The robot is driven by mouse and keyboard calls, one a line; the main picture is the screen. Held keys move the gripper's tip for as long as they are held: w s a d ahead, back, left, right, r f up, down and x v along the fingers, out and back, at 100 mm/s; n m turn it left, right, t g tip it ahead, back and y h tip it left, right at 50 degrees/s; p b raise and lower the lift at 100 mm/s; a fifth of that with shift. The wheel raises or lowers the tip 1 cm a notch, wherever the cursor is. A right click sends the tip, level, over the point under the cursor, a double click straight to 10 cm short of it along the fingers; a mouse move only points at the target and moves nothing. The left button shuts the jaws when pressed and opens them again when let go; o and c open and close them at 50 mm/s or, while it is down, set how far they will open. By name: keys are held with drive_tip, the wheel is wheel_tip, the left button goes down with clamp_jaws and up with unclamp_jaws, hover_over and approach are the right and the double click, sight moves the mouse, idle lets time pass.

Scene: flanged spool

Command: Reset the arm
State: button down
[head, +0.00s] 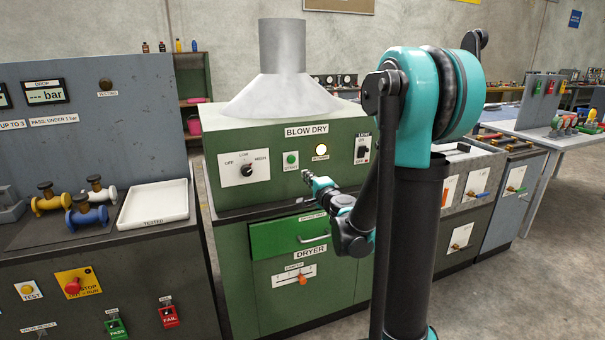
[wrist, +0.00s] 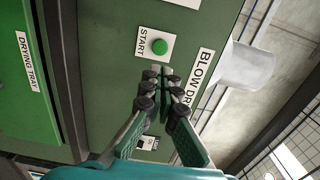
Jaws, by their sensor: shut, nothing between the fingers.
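My gripper (head: 308,182) is in front of the green blow dryer's panel (head: 270,178), below the green START button (head: 291,158). In the wrist view the fingertips (wrist: 162,74) are together and empty, and the START button (wrist: 159,46) shows just beyond them. I cannot tell whether the tips touch the panel. My arm (head: 352,222) bends low in front of the dryer, with its large teal joint raised at the right of the head view.
A bench at left holds several valves and a white TESTED tray (head: 153,205). Sinks stand at right. Bare floor (head: 515,285) shows at lower right.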

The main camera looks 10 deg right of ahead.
drive_tip(key=s+a+f+n+g+y, duration=0.1)
drive_tip(key=s+a+f+n+g, duration=0.1)
drive_tip(key=s+f+n+g, duration=0.45)
drive_tip(key=s+a+f+n+g, duration=0.1)
drive_tip(key=s+f+n, duration=0.35)
drive_tip(key=s, duration=0.55)
drive_tip(key=s+d+f+n+g+h, duration=0.1)
drive_tip(key=s+d+f+g+h, duration=0.1)
drive_tip(key=s, duration=0.6)
drive_tip(key=s+d+f+n+g+h, duration=0.2)
drive_tip(key=s+d+f+g+h, duration=0.1)
drive_tip(key=s+d+f, duration=0.4)
drive_tip(key=shift+s+d+n+h, duration=0.3)
drive_tip(key=shift+s+d+h, duration=0.3)
drive_tip(key=shift+d, duration=0.65)
drive_tip(key=shift+g, duration=0.25)
idle(3.3)
